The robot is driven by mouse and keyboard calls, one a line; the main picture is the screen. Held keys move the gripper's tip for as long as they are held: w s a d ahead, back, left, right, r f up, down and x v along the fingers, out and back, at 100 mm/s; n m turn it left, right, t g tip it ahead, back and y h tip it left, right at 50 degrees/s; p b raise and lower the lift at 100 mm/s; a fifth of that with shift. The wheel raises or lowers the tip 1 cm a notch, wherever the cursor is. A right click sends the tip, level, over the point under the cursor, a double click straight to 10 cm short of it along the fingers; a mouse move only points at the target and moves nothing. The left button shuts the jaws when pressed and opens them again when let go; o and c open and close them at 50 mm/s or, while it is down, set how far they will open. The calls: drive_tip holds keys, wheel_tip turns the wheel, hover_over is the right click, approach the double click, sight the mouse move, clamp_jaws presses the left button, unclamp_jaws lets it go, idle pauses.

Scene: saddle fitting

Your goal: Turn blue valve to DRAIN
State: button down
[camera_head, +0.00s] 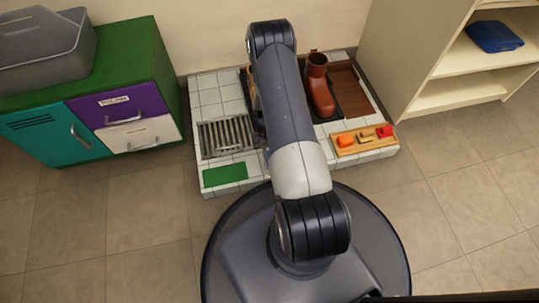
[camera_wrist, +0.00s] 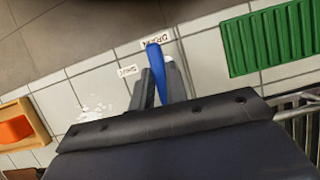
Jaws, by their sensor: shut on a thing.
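The blue valve (camera_wrist: 156,64) shows in the wrist view as a blue lever between the two fingers of my gripper (camera_wrist: 162,84). The gripper is shut on it. The lever's free end reaches past the fingertips toward the DRAIN label (camera_wrist: 152,41), at its lower edge. The SHUT label (camera_wrist: 127,71) is to the left of the lever and apart from it. The valve's base is hidden behind the gripper. In the head view my arm hides the valve and the gripper.
The tiled platform (camera_head: 208,97) carries a metal grate (camera_head: 226,137), a green mat (camera_head: 225,173), a brown boot (camera_head: 320,88) and a wooden tray (camera_head: 346,151) with coloured pieces. A cabinet (camera_head: 140,70) stands left, a shelf unit (camera_head: 415,65) right. Floor is clear in front.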

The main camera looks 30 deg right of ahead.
drive_tip(key=shift+n, duration=0.3)
drive_tip(key=c, duration=1.4)
unclamp_jaws()
drive_tip(key=p+v, duration=0.4)
drive_tip(key=v, duration=0.6)
drive_tip(key=shift+w+r, duration=0.2)
drive_tip(key=shift+r, duration=0.15)
drive_tip(key=b+x, duration=0.4)
drive_tip(key=x, duration=0.7)
drive_tip(key=shift+r, duration=0.1)
